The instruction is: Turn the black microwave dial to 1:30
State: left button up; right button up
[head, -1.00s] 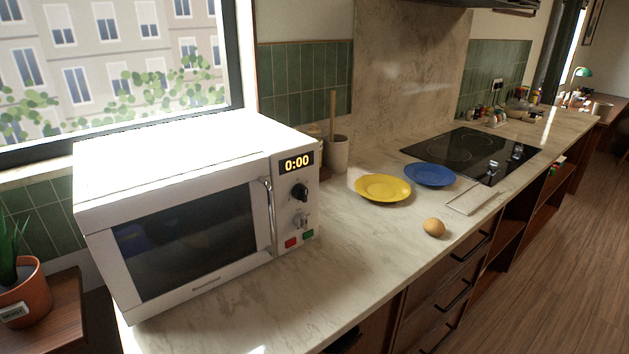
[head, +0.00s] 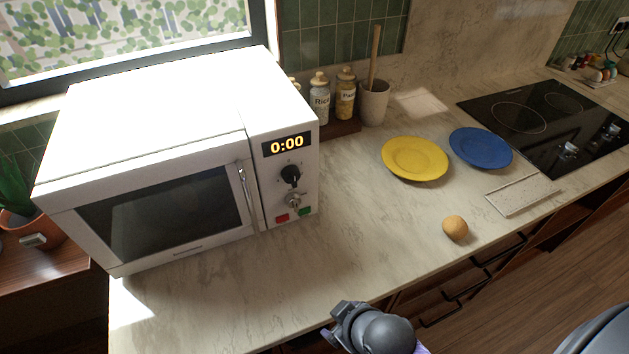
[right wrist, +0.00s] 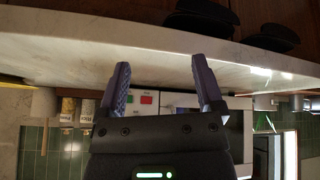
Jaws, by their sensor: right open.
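The white microwave (head: 160,110) stands on the marble counter with its door shut. Its display (head: 287,144) reads 0:00. The black dial (head: 290,176) sits below the display, above a smaller silver knob (head: 293,201) and a red and a green button. Part of my right arm shows at the bottom of the head view; its fingertips are not clear there. In the right wrist view my right gripper (right wrist: 160,82) is open and empty, with the red button (right wrist: 146,99) and green button visible upside down between its fingers. My left gripper is not in view.
A yellow plate (head: 415,159), a blue plate (head: 481,147), a round brown item (head: 455,228) and a pale flat tray (head: 521,194) lie right of the microwave. Jars and a utensil pot (head: 373,103) stand behind. The counter before the dial is clear.

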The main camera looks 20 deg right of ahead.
aim_at(296, 182)
jog(key=w+r+t, duration=0.1)
jog(key=w+r+n+t, duration=0.1)
jog(key=w, duration=0.1)
jog(key=shift+n+y, duration=0.3)
jog(key=w+r+n+t, duration=0.2)
jog(key=w, duration=0.1)
jog(key=w+r+t+p, duration=0.1)
jog(key=r, duration=0.1)
jog(key=shift+w+a+n+t+y, duration=0.3)
jog(key=shift+n+y, duration=0.1)
jog(key=w+d+r+n+t+p, duration=0.1)
jog(key=w+d+r+n+t, duration=0.1)
jog(key=w+r+n+t, duration=0.35)
jog(key=shift+m+t, duration=0.45)
jog(key=shift+m, duration=0.3)
jog(key=w+r, duration=0.1)
jog(key=w, duration=0.2)
jog(key=w+a+b, duration=0.1)
jog(key=w, duration=0.1)
jog(key=w+r, duration=0.1)
jog(key=w, duration=0.2)
jog(key=shift+w+a+r, duration=0.3)
jog(key=shift+a, duration=0.1)
jog(key=shift+c, duration=0.3)
